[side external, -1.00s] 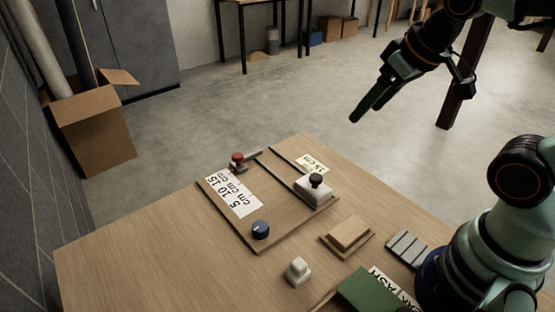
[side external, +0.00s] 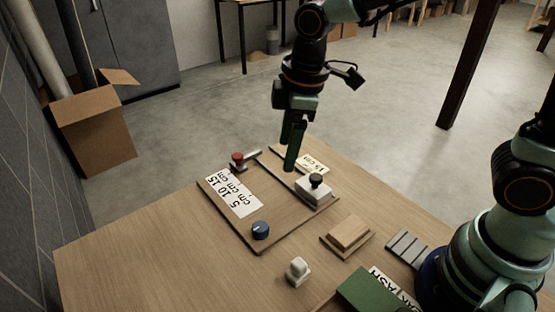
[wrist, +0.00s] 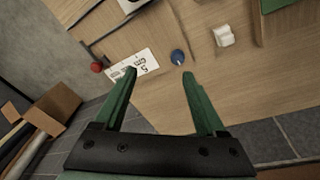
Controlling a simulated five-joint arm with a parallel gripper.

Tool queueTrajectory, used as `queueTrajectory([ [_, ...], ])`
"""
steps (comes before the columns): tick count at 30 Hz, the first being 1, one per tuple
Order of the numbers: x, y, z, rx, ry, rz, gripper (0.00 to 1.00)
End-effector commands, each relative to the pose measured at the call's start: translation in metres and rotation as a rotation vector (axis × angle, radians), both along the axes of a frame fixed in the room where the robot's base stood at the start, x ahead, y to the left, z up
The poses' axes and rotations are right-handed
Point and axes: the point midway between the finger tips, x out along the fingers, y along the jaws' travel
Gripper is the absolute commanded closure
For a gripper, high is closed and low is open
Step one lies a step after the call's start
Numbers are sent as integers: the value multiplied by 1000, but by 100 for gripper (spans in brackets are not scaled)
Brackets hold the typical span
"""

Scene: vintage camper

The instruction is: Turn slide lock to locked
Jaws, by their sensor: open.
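A wooden board (side external: 278,226) lies on the table with a blue round knob (side external: 261,230) at its near corner. The blue knob also shows in the wrist view (wrist: 178,57), ahead of the fingertips. A red knob (side external: 238,158) on a grey metal piece sits at the board's far left. My gripper (side external: 290,165) points down near the board's far side, apart from the knobs. In the wrist view my gripper (wrist: 160,75) is open and empty.
A scale card (side external: 234,195) marked 5, 10 and 15 cm lies on the board. A white switch-like block (side external: 298,270), a wooden block (side external: 348,232), a grey ribbed piece (side external: 408,248) and a green panel (side external: 370,290) stand nearby. The table's left part is clear.

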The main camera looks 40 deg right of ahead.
Motion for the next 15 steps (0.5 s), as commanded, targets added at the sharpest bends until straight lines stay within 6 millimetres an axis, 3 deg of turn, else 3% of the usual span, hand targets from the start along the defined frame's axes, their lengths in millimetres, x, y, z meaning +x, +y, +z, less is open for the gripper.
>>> queueTrajectory([
  [1,1,15,-12,-19,28,81,27],
  [6,1,50,-39,-61,82,292,27],
  [15,0,66,-61,-80,108,394,27],
])
